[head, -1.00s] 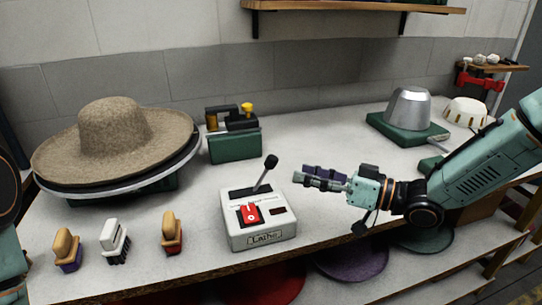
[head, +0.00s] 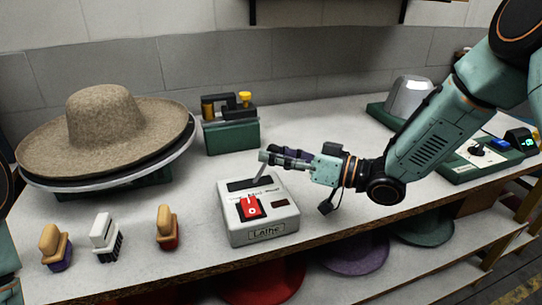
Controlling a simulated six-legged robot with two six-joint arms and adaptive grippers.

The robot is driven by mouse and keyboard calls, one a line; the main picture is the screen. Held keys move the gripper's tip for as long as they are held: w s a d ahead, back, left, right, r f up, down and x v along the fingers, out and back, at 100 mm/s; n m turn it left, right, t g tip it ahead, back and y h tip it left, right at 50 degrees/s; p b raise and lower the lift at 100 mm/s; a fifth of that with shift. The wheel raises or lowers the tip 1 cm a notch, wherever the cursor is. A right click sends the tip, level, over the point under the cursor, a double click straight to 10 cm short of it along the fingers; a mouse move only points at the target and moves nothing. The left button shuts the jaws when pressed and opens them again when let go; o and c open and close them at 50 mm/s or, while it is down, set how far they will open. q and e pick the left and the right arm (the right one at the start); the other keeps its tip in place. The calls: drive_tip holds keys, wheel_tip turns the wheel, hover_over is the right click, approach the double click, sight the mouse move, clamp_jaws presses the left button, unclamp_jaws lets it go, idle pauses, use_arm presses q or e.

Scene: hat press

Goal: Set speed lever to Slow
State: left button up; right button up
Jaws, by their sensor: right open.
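The speed lever (head: 260,172) is a thin grey rod rising from the slot of the white control box (head: 262,226) labelled Lathe. It leans slightly right toward the back. My right gripper (head: 267,156) is open at the lever's upper end, coming in from the right. Its fingers hide the lever's black knob, and I cannot tell whether they touch it. A red switch (head: 250,208) sits on the box front. My left gripper is out of view.
A brown felt hat (head: 101,118) rests on a round stand at left. Several brushes, one with a white handle (head: 104,231), stand at front left. A green device (head: 231,135) stands behind the box. A silver hat form (head: 409,95) is at back right.

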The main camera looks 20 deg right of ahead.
drive_tip(key=shift+w+a, duration=0.1)
drive_tip(key=shift+a, duration=0.1)
drive_tip(key=shift+w+a+f, duration=0.1)
drive_tip(key=shift+w+a, duration=0.35)
drive_tip(key=shift+w, duration=0.05)
drive_tip(key=shift+s+d, duration=0.3)
drive_tip(key=shift+c, duration=1.3)
drive_tip(key=shift+w+a, duration=0.2)
drive_tip(key=shift+a, duration=0.05)
drive_tip(key=c, duration=0.5)
drive_tip(key=shift+d, duration=0.1)
clamp_jaws()
